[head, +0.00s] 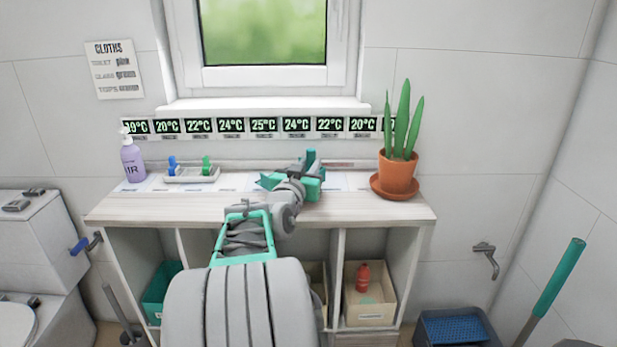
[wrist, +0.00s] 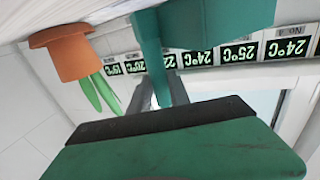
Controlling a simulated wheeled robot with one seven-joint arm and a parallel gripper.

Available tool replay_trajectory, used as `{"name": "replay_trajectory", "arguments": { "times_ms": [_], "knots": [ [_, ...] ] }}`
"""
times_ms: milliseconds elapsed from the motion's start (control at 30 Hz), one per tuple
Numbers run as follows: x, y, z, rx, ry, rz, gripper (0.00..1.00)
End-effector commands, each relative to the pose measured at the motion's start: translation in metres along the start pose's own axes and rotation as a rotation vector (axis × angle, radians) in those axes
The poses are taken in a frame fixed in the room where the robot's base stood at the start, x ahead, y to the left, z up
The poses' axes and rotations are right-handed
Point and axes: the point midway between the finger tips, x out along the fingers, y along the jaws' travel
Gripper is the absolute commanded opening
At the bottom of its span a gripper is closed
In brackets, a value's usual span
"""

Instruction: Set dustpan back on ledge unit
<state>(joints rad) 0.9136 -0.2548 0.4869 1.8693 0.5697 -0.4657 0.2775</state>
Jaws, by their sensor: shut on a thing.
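The teal-green dustpan (head: 311,188) is at my gripper (head: 299,176), over the back part of the ledge unit's pale wooden top (head: 180,207). My gripper is shut on it, and my arm hides part of the grip. In the wrist view the dustpan (wrist: 190,145) fills the lower part, with a dark strip along its edge. I cannot tell whether the dustpan touches the top or hangs just above it.
A potted plant (head: 398,170) stands on the top to the right. A purple bottle (head: 133,162) and a tray with blue and green items (head: 190,176) stand to the left. A row of temperature displays (head: 263,125) lines the wall. The front of the top is largely clear.

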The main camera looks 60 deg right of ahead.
Motion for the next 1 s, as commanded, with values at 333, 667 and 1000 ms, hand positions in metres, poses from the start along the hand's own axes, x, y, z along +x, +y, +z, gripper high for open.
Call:
{"name": "replay_trajectory", "arguments": {
  "times_ms": [333,667,1000],
  "knots": [
    [-0.001,-0.002,0.027,0.0,0.0,-0.002,0.0],
    [-0.002,-0.002,0.032,-0.002,-0.002,-0.001,0.31],
    [-0.002,-0.002,0.032,-0.002,-0.002,-0.001,0.45]
  ]
}}
